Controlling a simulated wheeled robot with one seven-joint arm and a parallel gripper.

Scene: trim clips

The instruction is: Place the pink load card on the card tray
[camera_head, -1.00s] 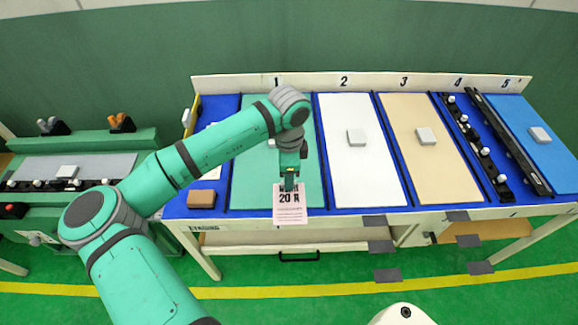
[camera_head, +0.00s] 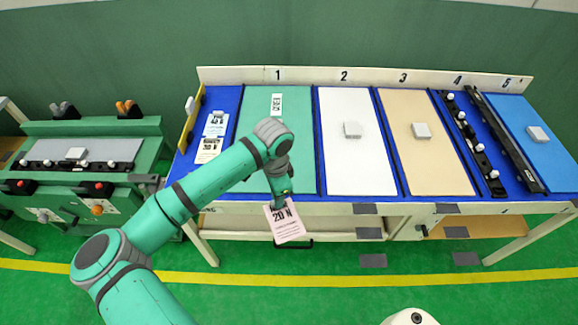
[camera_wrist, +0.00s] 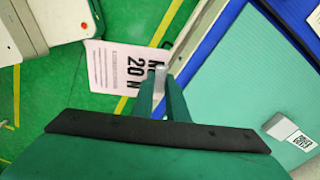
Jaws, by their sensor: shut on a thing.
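The pink load card (camera_head: 287,226), printed "20 N", hangs tilted from my gripper (camera_head: 280,201), in front of the table's front edge below green panel 1. The card also shows in the wrist view (camera_wrist: 115,66), with its edge at my fingertips (camera_wrist: 160,80). My gripper is shut on this edge, and the fingers hide a little of the print. No part is clearly recognisable as the card tray. Two printed cards (camera_head: 210,137) lie on the blue strip at the table's left end, and my arm covers the strip's front part.
Green panel 1 (camera_head: 306,150) carries a small white label (camera_head: 276,103). White panel 2 (camera_head: 345,175) and tan panel 3 (camera_head: 432,180) each hold a grey block. A green machine (camera_head: 75,205) stands at the left.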

